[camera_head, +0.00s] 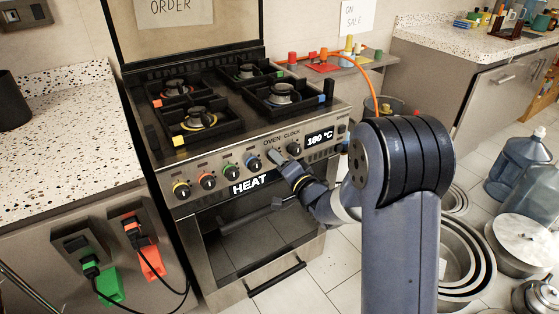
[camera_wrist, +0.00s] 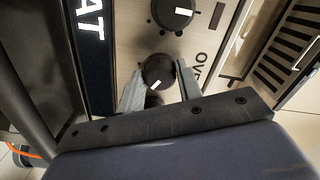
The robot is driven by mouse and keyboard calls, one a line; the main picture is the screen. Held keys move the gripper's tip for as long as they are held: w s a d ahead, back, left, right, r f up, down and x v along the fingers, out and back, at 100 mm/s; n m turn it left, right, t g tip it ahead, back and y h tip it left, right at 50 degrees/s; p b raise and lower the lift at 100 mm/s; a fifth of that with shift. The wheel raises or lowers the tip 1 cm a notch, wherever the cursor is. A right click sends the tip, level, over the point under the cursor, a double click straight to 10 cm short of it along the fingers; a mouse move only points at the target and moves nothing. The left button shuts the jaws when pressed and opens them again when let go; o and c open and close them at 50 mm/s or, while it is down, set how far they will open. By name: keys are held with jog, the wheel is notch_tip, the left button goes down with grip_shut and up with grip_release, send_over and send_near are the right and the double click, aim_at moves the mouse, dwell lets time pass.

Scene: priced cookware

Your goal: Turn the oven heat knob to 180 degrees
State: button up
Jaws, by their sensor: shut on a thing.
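The oven (camera_head: 250,235) has a front panel with a row of knobs. The display (camera_head: 320,134) at the panel's right reads 180 °C. My gripper (camera_head: 282,165) is at the panel and shut on the dark round oven knob (camera_head: 275,156) under the "OVEN" lettering. In the wrist view, the knob (camera_wrist: 157,70) sits between my two fingers, and its white pointer mark shows near its lower edge. The fingertips hide part of the knob's sides. The "HEAT" label (camera_head: 249,185) is left of my gripper.
Another dark knob (camera_head: 293,149) is close on the right. Coloured burner knobs (camera_head: 207,181) line the left. Pots (camera_head: 455,260) and water jugs (camera_head: 515,160) stand on the floor at right.

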dwell(0.3)
jog(key=o, duration=1)
jog(key=v, duration=1.1)
jog(key=shift+w, duration=0.2)
jog(key=x, duration=1)
jog(key=shift+w+a, duration=0.2)
jog(key=shift+a, duration=0.1)
jog(key=shift+d, duration=0.1)
